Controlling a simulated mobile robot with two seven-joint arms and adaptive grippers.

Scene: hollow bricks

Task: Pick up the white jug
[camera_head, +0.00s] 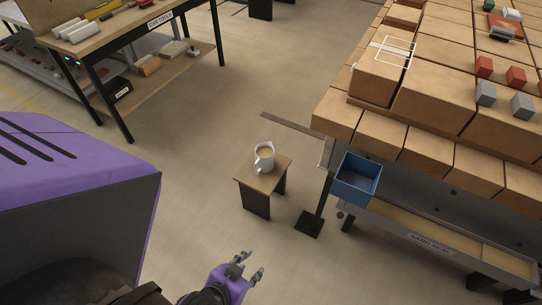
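The white jug (264,161) stands upright on a small wooden stool (250,182) near the middle of the view. Something tan shows inside its mouth, and its handle or spout points toward the lower left. My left gripper (250,267), purple with grey fingers, is at the bottom of the view, below the stool and apart from the jug. Its two fingers are spread with nothing visible between them. My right gripper is not in view.
A long bench stacked with brown hollow bricks (433,94) stands on the right. A blue bin (357,180) hangs at its near corner, close to the stool. A worktable (136,25) stands at upper left. The floor (205,170) left of the stool is clear.

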